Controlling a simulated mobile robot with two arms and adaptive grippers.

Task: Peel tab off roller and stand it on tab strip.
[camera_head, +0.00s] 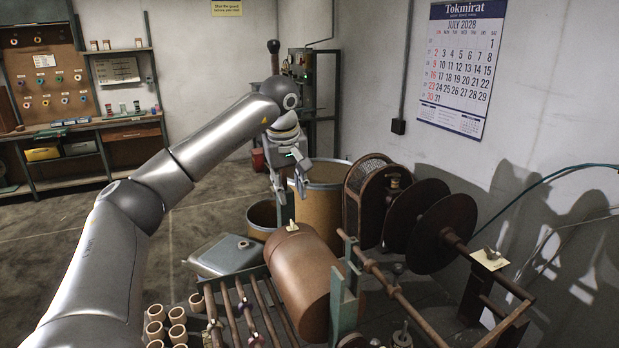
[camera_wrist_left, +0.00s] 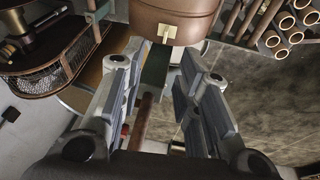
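The roller (camera_head: 298,272) is a large brown cylinder lying in a frame at the centre of the head view. A small pale tab (camera_head: 292,227) sits on its upper far side. In the left wrist view the tab (camera_wrist_left: 167,32) shows against the roller (camera_wrist_left: 190,14), beyond the fingertips. My left gripper (camera_head: 288,188) hangs above and behind the roller, its fingers pointing down. The left wrist view shows its two fingers (camera_wrist_left: 157,62) spread apart, with nothing held between them. A cream card (camera_head: 490,259) with a small piece on it sits at the right; I cannot tell whether it is the tab strip.
Brown discs (camera_head: 443,235) and a mesh-sided housing (camera_head: 364,188) stand right of the roller. Bars (camera_head: 243,312) and several pale tubes (camera_head: 156,313) lie at the front. A metal container (camera_head: 222,257) is left; a tan drum (camera_head: 327,198) stands behind. Open floor lies at far left.

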